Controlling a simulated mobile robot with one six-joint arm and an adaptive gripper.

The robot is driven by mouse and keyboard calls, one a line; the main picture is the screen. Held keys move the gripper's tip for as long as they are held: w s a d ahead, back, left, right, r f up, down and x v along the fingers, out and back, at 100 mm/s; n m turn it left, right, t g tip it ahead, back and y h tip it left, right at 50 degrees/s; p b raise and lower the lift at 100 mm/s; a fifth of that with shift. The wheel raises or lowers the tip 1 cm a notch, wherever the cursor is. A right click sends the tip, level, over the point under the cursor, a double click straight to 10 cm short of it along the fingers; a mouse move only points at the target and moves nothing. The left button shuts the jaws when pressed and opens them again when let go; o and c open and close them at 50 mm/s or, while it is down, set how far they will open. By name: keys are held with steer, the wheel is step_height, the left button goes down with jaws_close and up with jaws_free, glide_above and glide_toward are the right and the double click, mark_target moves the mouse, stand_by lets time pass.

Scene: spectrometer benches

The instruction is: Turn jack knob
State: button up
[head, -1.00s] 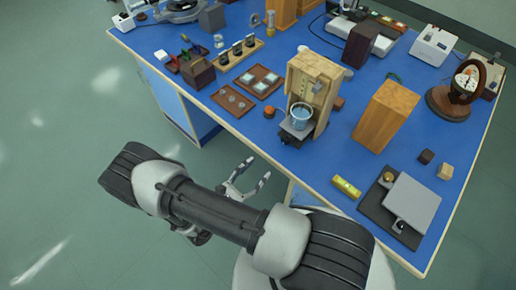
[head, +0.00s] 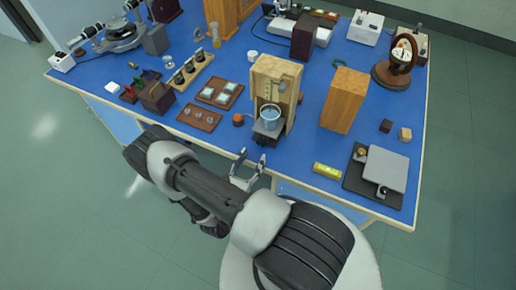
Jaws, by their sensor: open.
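A wooden stand (head: 281,95) stands near the front edge of the blue bench. In it, a small blue-grey cup (head: 269,115) sits on a dark platform (head: 266,132), which may be the jack; I cannot make out a knob on it. To the right, a grey plate (head: 386,169) lies over a black base (head: 360,186), with a brass-coloured round knob (head: 362,153) at its left corner and a dark knob with a light face (head: 382,191) at its front. My gripper (head: 252,163) is open and empty, at the bench's front edge, just below and left of the wooden stand in the picture.
A yellow level (head: 327,171) lies between the stand and the grey plate. A tall wooden block (head: 343,101) stands right of the stand. A small orange-brown knob-like thing (head: 238,119) and a brown tray (head: 199,117) lie left. Bare blue surface lies around the level.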

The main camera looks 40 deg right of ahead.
mark_target(260, 144)
steer(key=shift+x, duration=2.8)
steer(key=shift+a, duration=0.1)
